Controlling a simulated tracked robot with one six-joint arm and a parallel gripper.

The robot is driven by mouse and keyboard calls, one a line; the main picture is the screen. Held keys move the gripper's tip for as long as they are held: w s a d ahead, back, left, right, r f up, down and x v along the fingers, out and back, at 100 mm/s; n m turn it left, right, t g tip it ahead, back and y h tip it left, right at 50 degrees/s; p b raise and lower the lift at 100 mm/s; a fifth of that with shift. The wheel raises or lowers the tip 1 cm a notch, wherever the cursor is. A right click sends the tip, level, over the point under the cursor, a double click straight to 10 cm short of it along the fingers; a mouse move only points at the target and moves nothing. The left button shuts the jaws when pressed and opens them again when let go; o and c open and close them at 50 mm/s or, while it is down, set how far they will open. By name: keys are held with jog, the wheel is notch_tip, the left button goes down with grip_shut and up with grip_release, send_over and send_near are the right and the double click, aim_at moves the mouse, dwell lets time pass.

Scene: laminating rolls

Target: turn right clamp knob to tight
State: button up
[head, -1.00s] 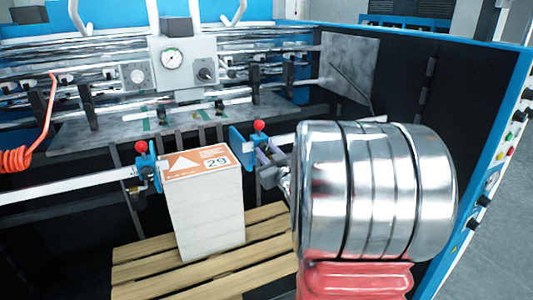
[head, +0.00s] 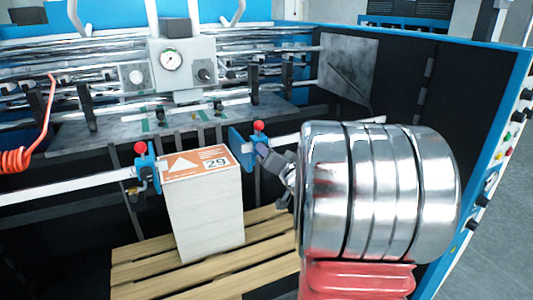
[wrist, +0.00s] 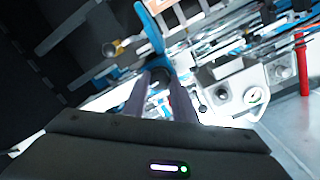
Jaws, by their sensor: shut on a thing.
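The right clamp (head: 239,147) is a blue plate and bracket with a red ball (head: 258,127) on top, on the rail just right of the paper stack (head: 205,205). The left clamp (head: 148,168) looks alike and stands at the stack's left side. My gripper (head: 264,151) reaches the right clamp from the right, below the red ball. In the wrist view its two dark fingers (wrist: 158,80) are shut on the clamp's knob, which they mostly hide. The blue clamp part (wrist: 150,25) shows beyond the fingertips.
The stack stands on a wooden pallet (head: 190,262). Behind is a grey box with a gauge (head: 170,61) and several rollers. A red coiled hose (head: 15,160) hangs at left. A dark side wall (head: 400,100) rises at right. A brass fitting (wrist: 112,48) shows in the wrist view.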

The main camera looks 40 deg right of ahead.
jog(key=shift+f+m, duration=0.15)
jog(key=shift+m, duration=0.55)
jog(key=o, duration=1)
jog(key=shift+o, duration=0.2)
jog(key=v, duration=1.3)
jog(key=shift+s, duration=0.4)
jog(key=shift+w, duration=0.1)
